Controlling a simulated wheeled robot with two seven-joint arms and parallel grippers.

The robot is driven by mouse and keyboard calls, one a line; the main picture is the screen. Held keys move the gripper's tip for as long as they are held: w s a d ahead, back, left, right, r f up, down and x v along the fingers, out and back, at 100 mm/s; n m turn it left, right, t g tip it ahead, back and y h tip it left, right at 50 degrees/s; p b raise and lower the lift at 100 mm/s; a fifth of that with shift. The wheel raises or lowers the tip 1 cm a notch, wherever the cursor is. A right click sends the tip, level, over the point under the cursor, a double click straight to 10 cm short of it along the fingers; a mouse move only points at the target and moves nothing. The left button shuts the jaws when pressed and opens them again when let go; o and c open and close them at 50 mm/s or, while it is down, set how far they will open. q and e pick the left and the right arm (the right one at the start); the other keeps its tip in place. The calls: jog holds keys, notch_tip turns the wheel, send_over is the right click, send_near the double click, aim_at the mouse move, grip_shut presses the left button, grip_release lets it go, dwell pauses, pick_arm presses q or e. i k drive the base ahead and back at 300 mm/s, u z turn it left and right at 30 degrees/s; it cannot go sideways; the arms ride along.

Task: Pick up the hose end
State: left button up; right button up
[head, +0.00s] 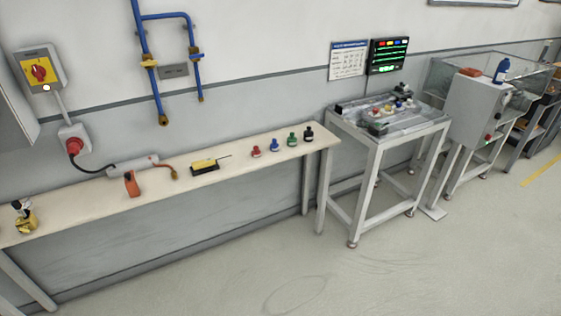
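A short orange-red hose (164,166) shows on the long cream bench (80,198) at the left. Its brass-coloured end (175,173) lies at its right, on or just above the bench top. The hose comes out of a light grey cylinder (133,166) lying near the wall. That brass end is the only loose hose end I can make out. Neither of my grippers is in view.
An orange upright object (132,184), a yellow-black device (205,166) and several small coloured bottles (274,145) share the bench. Blue pipes (157,95) hang on the wall above. A grey metal table (390,125) stands to the right. The floor in front is clear.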

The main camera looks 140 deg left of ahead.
aim_at(174, 175)
jog(key=u, duration=5.1)
jog(key=i, duration=0.6)
jog(key=u, duration=2.7)
